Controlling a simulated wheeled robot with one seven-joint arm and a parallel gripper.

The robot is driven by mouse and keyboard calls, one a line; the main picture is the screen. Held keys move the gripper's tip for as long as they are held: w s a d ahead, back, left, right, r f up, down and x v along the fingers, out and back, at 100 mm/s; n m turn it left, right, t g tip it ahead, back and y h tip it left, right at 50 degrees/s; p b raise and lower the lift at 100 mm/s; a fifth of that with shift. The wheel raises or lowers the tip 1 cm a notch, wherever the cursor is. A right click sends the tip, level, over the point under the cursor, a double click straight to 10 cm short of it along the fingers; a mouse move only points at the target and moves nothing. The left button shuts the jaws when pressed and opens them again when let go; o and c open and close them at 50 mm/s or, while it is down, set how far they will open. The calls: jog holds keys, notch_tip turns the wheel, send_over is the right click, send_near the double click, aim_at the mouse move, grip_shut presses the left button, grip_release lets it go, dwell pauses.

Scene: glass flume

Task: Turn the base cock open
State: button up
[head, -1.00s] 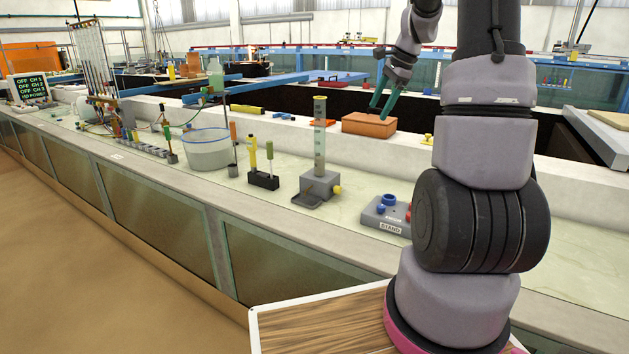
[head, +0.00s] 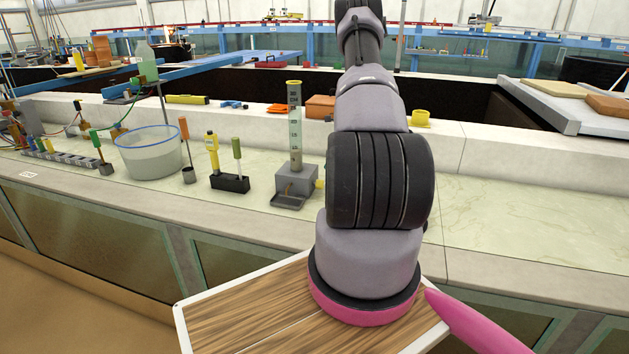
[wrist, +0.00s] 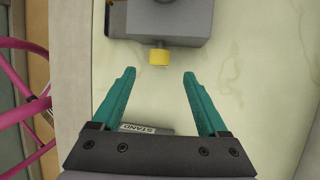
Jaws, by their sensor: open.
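The base cock is a small yellow knob on the side of a grey base block. In the head view the knob (head: 319,184) shows just left of my arm, and the block (head: 297,180) carries an upright graduated column (head: 295,130). In the wrist view the yellow knob (wrist: 159,58) sticks out from the block (wrist: 185,18) toward my gripper. My gripper (wrist: 159,73) is open and empty, its teal fingers spread either side of the knob's line, with the knob just ahead of the fingertips. In the head view my gripper is hidden behind my arm.
A block labelled STAND (wrist: 148,128) lies partly under my gripper in the wrist view. Left of the column stand a black holder (head: 230,183) with yellow and green tools and a clear tub (head: 150,155). The bench top right of my arm is clear.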

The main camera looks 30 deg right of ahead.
aim_at(320, 184)
jog(key=x, duration=0.9)
jog(key=shift+a+f, duration=0.1)
jog(key=shift+f, duration=0.1)
grip_shut()
